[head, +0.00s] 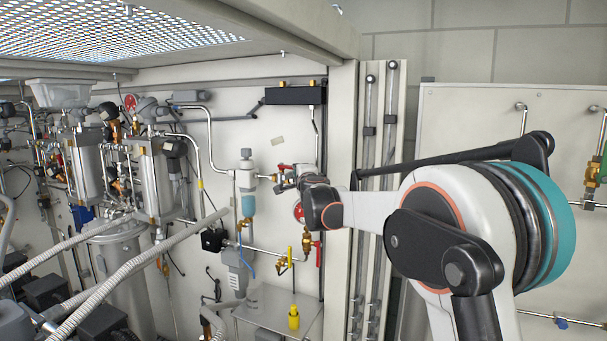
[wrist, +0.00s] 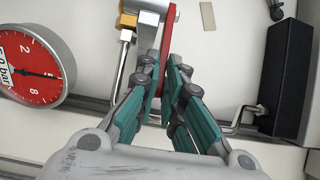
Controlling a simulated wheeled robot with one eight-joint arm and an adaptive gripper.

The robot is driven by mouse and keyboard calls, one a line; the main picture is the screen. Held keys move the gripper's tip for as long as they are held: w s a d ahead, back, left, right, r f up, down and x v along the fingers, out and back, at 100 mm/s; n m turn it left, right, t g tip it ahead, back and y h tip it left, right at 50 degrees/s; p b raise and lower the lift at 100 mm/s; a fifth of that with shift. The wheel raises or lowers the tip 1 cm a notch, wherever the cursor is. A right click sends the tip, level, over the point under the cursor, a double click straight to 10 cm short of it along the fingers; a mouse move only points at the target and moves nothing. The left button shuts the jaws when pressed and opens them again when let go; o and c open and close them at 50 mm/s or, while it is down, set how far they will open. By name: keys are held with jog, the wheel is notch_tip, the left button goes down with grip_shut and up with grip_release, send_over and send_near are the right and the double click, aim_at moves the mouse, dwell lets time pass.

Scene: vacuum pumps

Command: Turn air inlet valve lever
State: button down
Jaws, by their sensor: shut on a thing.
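A red lever (wrist: 165,45) sits on a valve with a brass fitting (wrist: 127,20) at the top of the wrist view. My gripper (wrist: 165,80) has its teal-padded fingers on both sides of the lever and is shut on it. In the head view, my gripper (head: 284,182) reaches the back wall panel, where the red lever (head: 285,166) shows just above the fingertips. The lever's pivot is partly cut off at the top of the wrist view. My wrist hides some of the fittings around the lever in the head view.
A round red gauge (wrist: 32,65) lies left of the fingers. A black box (wrist: 285,78) is on the right. A filter with a blue bowl (head: 247,195) hangs left of my gripper. Yellow (head: 290,254) and red (head: 318,253) valve handles are below. A frame post (head: 341,130) stands close right.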

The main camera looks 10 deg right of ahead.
jog(key=shift+s+a+m+h, duration=0.15)
jog(key=shift+a+m+h, duration=0.15)
jog(key=shift+h, duration=0.1)
jog(key=c, duration=1.7)
grip_release()
jog(key=s, duration=0.8)
jog(key=s+a, duration=0.1)
jog(key=s, duration=0.3)
jog(key=shift+a, duration=0.1)
